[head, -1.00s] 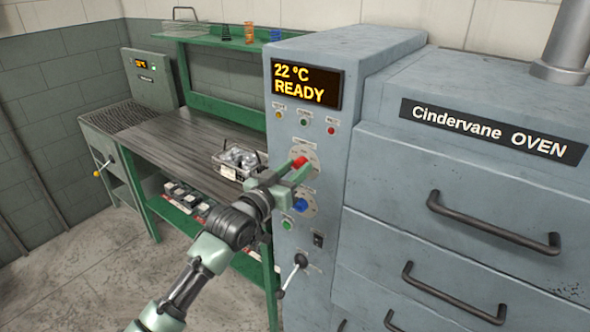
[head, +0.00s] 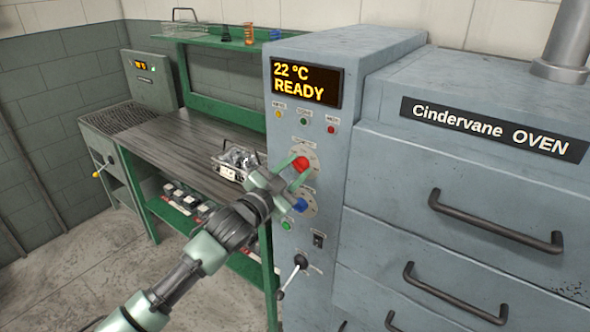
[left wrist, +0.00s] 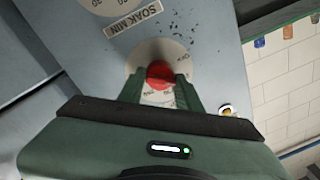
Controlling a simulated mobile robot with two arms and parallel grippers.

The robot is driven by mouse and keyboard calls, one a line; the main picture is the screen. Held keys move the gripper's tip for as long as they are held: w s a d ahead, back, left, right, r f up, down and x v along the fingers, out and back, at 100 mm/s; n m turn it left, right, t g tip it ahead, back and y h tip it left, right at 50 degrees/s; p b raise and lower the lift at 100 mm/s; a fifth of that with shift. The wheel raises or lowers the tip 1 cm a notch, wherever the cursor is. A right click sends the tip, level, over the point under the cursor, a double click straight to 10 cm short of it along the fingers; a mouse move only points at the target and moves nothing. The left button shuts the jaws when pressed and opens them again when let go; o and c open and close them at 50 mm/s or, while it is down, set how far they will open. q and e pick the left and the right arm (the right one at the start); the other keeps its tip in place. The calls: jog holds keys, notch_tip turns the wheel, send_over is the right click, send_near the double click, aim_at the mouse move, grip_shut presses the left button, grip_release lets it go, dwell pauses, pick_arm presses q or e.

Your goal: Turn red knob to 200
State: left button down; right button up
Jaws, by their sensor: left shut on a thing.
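The red knob (head: 301,164) sits on a round pale dial on the oven's control panel, below the display (head: 306,82) that reads "22 °C READY". My left gripper (head: 293,170) is at the dial, its fingers on either side of the knob and shut on it. In the left wrist view the red knob (left wrist: 160,74) lies between the green fingertips of the gripper (left wrist: 160,90). The dial's markings are partly hidden by the fingers, and I cannot read the knob's setting. My right gripper is not in view.
A blue knob (head: 300,205) sits just below the red one, close to my gripper. A green button (head: 286,225) and a lever (head: 299,262) are lower on the panel. A workbench (head: 170,135) with a metal basket (head: 232,163) stands to the left. Oven drawers with handles (head: 495,222) are right.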

pick_arm(q)
jog(key=shift+f+m, duration=0.15)
jog(key=shift+m, duration=0.25)
jog(key=c, duration=1)
grip_release()
jog(key=b+v, duration=0.2)
jog(key=v, duration=0.5)
jog(key=shift+s+a, duration=0.2)
jog(key=shift+s, duration=0.2)
